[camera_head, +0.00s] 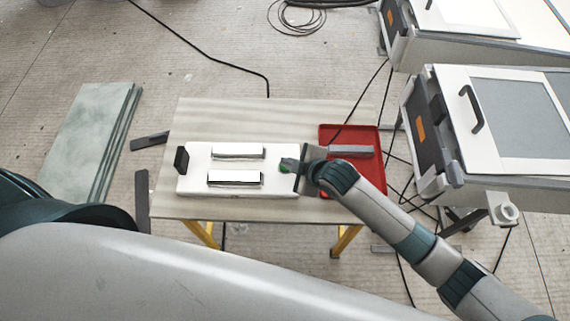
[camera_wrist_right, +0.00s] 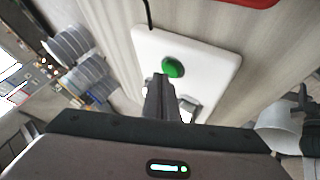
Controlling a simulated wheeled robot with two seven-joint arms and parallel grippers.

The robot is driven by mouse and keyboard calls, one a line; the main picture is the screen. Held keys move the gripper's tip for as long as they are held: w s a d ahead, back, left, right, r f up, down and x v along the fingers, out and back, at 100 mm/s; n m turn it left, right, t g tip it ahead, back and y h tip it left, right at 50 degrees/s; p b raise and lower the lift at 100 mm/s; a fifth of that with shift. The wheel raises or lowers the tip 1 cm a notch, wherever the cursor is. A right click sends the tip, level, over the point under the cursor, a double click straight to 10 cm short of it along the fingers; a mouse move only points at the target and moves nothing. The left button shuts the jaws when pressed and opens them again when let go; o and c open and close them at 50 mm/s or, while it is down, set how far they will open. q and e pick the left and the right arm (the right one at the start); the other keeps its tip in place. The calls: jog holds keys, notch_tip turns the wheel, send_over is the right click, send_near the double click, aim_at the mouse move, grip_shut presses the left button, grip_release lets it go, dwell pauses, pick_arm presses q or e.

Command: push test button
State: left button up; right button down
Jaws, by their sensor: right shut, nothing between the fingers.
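A white panel (camera_head: 200,182) lies on the table, with two pale raised blocks on it and a black part at its left end. The green test button (camera_head: 284,169) is at its right end, partly hidden by my right gripper. In the right wrist view the round green button (camera_wrist_right: 173,66) sits on the white panel (camera_wrist_right: 205,50). My right gripper (camera_head: 293,165) is shut and empty; in the right wrist view its fingertips (camera_wrist_right: 160,78) are close to the button. I cannot tell whether they touch it. My left gripper is not in view.
The table (camera_head: 230,112) has a red tray (camera_head: 328,132) at its right, behind my right arm. Grey and white machines (camera_head: 515,110) stand at the right. Greenish boards (camera_head: 85,140) lie at the left. Black cables cross the floor.

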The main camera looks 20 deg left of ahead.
jog(key=shift+f, duration=0.5)
dwell(0.4)
jog(key=shift+r, duration=0.1)
jog(key=shift+r+p, duration=0.35)
jog(key=shift+p, duration=0.2)
notch_tip(320, 180, up, 6)
jog(key=p, duration=0.6)
dwell(0.5)
dwell(0.3)
